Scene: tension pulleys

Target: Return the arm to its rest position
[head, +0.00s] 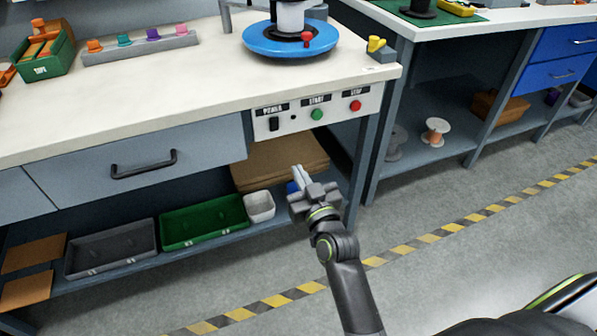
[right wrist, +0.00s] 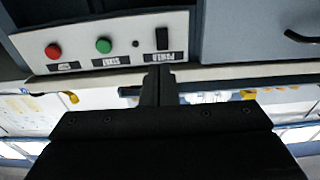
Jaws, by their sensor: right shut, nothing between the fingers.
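My right gripper (head: 300,180) is shut and empty in the head view. It is in front of the workbench, below the control panel (head: 317,112) with its power switch, green start button and red stop button. In the right wrist view my shut fingers (right wrist: 158,85) show dark at the middle, and the control panel (right wrist: 100,45) appears upside down above them. The fingers look apart from the panel. My left gripper is not in view.
A workbench (head: 60,125) with a drawer fills the left. Its lower shelf holds a green tray (head: 203,222), a grey tray (head: 110,248) and a small white bin (head: 259,206). A blue round plate (head: 290,40) is on top. Open floor (head: 450,265) lies to the right.

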